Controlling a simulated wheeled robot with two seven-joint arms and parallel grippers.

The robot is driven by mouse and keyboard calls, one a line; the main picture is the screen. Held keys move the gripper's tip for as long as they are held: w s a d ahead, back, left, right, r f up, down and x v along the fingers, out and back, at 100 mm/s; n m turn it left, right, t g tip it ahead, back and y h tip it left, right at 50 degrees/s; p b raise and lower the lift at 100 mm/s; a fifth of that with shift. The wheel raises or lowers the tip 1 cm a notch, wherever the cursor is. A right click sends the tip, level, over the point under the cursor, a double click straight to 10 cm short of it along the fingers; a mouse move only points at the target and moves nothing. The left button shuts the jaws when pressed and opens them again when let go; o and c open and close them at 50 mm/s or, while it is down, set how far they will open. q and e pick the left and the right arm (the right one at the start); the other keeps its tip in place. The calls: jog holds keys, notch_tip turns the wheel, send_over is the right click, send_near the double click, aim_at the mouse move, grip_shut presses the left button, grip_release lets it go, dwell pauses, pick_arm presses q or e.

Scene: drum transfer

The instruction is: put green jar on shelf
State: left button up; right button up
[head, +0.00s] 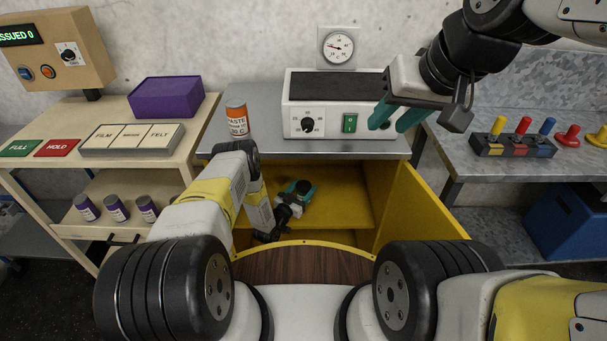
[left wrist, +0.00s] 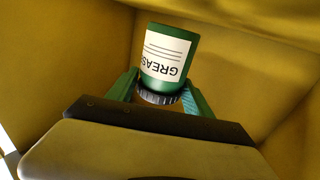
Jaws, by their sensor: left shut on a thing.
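The green jar (left wrist: 168,58), with a white label reading GREAS and a dark ribbed cap, is between the fingers of my left gripper (left wrist: 160,98). They are shut on it at the cap end. In the head view my left gripper (head: 299,193) is inside the yellow cabinet, above its yellow shelf board (head: 345,205). The jar's body is mostly hidden there. I cannot tell whether it touches the board. My right gripper (head: 399,116) is open and empty, in front of the white heater box's right end.
The cabinet's yellow door (head: 420,205) stands open at right. An orange paste jar (head: 237,120) and the heater box (head: 340,105) stand on the grey top. Several purple-banded jars (head: 116,208) stand on the left cart's lower shelf, with a purple box (head: 166,97) above.

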aim_at(301, 198)
pick_arm(q)
jog(key=shift+s+f, duration=0.15)
jog(key=shift+f, duration=1.55)
jog(key=shift+f, duration=0.1)
jog(key=o, duration=1.5)
jog(key=v, duration=1.2)
